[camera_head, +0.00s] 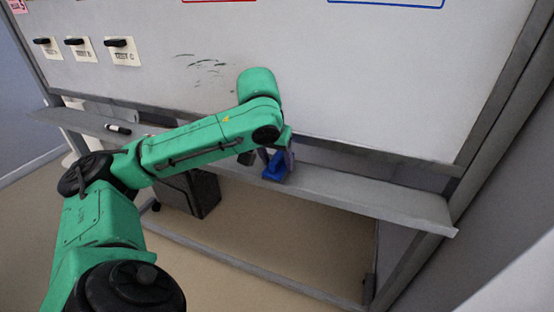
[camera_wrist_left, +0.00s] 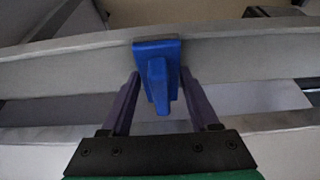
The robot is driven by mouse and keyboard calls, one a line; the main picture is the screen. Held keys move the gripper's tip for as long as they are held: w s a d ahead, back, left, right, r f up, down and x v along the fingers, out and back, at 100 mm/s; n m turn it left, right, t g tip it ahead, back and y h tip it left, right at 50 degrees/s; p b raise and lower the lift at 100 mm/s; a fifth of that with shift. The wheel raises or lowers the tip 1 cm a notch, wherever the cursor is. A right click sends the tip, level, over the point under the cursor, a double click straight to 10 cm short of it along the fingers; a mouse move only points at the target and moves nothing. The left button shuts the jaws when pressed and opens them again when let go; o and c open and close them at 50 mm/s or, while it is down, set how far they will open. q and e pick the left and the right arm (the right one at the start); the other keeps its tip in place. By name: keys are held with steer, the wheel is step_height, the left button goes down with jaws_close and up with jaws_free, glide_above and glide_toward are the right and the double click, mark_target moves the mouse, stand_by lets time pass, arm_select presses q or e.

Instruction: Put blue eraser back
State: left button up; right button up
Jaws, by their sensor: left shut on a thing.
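The blue eraser (camera_head: 273,170) is at the whiteboard's grey ledge (camera_head: 360,190) in the head view, right of centre. In the left wrist view the blue eraser (camera_wrist_left: 157,50) shows a wide flat part and a narrower grip toward me. My left gripper (camera_head: 278,158) is shut on it, with one purple finger on each side; the fingers also show in the left wrist view (camera_wrist_left: 159,80). I cannot tell whether the eraser touches the ledge. My right gripper is not in view.
The whiteboard (camera_head: 400,80) has dark marks (camera_head: 205,62) left of my wrist. Several black hooks or knobs on labelled plates (camera_head: 122,50) are at upper left. A marker (camera_head: 118,129) lies on the ledge's left part. A dark box (camera_head: 190,193) stands below. The ledge's right part is clear.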

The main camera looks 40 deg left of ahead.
arm_select(q)
steer(key=shift+f, duration=0.2)
steer(key=o, duration=1.4)
steer(key=shift+o, duration=0.2)
steer(key=shift+r, duration=0.1)
steer(key=p+v, duration=0.3)
steer(key=v, duration=1)
steer(key=shift+w+p, duration=0.2)
steer(key=shift+p, duration=0.2)
